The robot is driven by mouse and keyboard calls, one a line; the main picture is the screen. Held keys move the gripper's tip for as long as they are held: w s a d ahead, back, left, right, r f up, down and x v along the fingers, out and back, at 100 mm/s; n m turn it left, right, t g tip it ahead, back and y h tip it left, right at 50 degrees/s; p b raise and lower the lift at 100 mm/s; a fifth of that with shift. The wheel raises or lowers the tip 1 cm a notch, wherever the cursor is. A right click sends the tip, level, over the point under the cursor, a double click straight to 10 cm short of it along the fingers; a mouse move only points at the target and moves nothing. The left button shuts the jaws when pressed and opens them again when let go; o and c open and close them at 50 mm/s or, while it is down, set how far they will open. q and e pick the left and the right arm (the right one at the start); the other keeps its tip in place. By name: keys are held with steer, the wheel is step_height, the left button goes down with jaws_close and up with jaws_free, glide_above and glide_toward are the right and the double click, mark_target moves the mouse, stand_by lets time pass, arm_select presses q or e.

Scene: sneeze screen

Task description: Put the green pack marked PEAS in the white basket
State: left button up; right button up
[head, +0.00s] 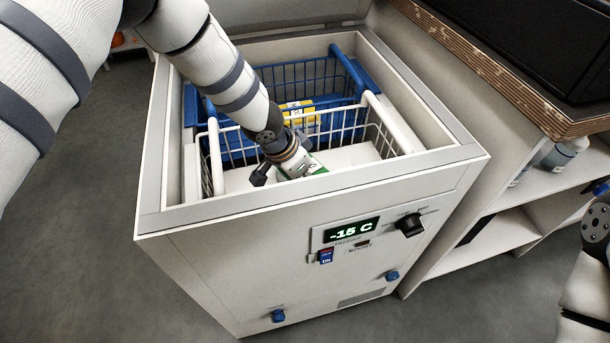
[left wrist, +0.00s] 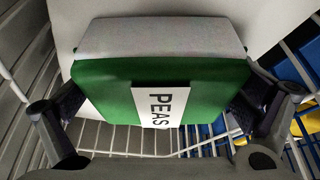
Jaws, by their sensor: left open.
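The green pack marked PEAS (left wrist: 105,88) lies between the fingers of my left gripper (left wrist: 165,105) in the left wrist view, with its white label facing the camera. The fingers are open, one on each side of the pack. In the head view my left gripper (head: 285,168) reaches down into the front of the freezer, and only a bit of green pack (head: 314,168) shows beside it. The white basket (head: 215,160) is around and below them; its wires (left wrist: 130,140) show past the pack. I cannot tell what the pack rests on. My right gripper is out of view.
A blue basket (head: 345,72) holding a yellow pack (head: 298,112) stands behind the white one. The freezer's raised rim (head: 330,195) surrounds both. A shelf unit with a wooden-edged top (head: 500,75) stands close on the right. White surfaces (head: 345,156) lie in the white basket area.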

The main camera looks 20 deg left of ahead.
arm_select(q)
steer(key=p+v, duration=0.2)
steer(key=v, duration=1)
steer(key=shift+r, duration=0.2)
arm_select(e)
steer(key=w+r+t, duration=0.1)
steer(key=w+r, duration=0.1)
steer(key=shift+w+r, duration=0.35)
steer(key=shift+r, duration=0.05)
